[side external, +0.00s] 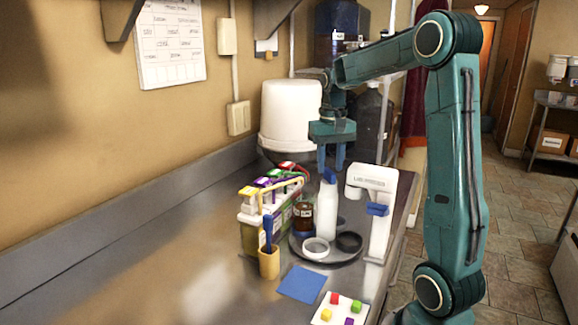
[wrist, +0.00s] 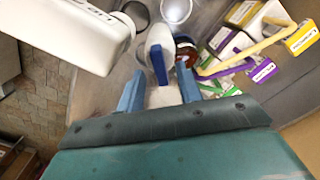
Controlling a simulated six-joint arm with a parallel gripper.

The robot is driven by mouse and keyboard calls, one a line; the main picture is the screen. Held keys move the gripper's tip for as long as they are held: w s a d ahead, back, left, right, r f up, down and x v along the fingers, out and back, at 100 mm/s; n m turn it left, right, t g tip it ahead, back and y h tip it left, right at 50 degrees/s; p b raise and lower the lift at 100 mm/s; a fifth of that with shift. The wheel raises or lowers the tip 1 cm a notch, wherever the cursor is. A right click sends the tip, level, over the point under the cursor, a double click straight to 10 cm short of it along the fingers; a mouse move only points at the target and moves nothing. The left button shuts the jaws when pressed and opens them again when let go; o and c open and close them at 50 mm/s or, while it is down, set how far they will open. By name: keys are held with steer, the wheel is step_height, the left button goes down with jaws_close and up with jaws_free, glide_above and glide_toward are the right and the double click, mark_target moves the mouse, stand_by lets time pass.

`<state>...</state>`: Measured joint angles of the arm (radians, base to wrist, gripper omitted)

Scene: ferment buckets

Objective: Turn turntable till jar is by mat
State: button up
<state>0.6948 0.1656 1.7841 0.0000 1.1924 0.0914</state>
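A dark round turntable (side external: 328,263) stands on the steel counter. On it are a brown jar (side external: 303,218) at the left, a white bottle (side external: 327,212) with a blue top, and a white ring-shaped dish (side external: 315,247) and a dark one (side external: 349,241) at the front. The blue mat (side external: 302,284) lies flat in front of the turntable, apart from it. My gripper (side external: 331,168) points down above the white bottle, its fingers apart near the blue top. In the wrist view the open fingers (wrist: 160,88) show nothing held; the jar (wrist: 186,57) is partly hidden.
A white lab device (side external: 373,210) stands close at the turntable's right. A carrier of coloured cartons (side external: 270,208) and a tan cup (side external: 268,263) with a blue-handled tool stand left. A white tray (side external: 340,308) with coloured cubes lies in front. The left counter is clear.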

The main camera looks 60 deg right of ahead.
steer(key=shift+f, duration=1)
steer(key=shift+c, duration=0.3)
jaws_close()
